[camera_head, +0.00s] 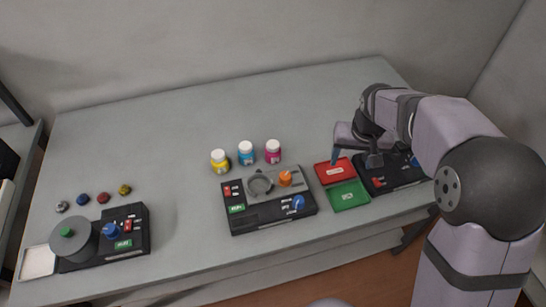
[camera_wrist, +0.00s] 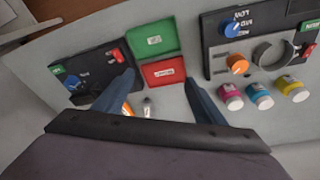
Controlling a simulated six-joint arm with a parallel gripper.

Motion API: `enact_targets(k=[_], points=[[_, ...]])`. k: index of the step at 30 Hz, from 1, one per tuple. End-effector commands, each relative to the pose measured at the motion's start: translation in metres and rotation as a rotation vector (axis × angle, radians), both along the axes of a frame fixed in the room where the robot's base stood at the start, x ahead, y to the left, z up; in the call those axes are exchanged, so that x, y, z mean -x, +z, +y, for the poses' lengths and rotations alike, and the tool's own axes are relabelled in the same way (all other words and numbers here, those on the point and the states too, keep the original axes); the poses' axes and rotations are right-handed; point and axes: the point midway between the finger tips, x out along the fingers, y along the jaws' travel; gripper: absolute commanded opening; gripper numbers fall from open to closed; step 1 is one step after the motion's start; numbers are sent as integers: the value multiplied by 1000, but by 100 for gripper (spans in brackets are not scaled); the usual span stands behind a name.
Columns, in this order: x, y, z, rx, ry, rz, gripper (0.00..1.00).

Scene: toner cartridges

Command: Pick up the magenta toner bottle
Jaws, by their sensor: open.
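The magenta toner bottle (camera_head: 273,151) stands upright on the grey table with a white cap. It is the rightmost of a row of three, behind the middle black device. In the wrist view the magenta bottle (camera_wrist: 231,97) is right of my fingers and outside them. My gripper (camera_head: 337,157) is at the right, over the area by the red tray, well to the right of the bottle. In the wrist view its two dark blue fingers (camera_wrist: 160,88) are spread apart with nothing held between them.
A cyan bottle (camera_head: 246,153) and a yellow bottle (camera_head: 220,161) stand close left of the magenta one. The middle device (camera_head: 265,212) has an orange knob. Red (camera_head: 333,170) and green (camera_head: 348,195) trays lie right of it. Another device (camera_head: 112,240) stands far left. The table behind the bottles is clear.

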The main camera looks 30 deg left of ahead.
Motion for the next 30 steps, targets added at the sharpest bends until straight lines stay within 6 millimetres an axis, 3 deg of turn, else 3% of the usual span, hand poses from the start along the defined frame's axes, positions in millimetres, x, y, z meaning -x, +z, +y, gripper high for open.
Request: enact_targets(k=[1, 6, 9, 12, 18, 30], points=[[-8, -12, 35, -8, 44, -17, 65], [-20, -30, 131, -43, 144, -77, 65], [-18, -38, 176, -63, 190, -102, 65], [-13, -45, 209, -80, 223, -120, 65], [-7, -49, 239, -97, 252, -138, 65], [-12, -64, 244, -97, 254, -139, 65]])
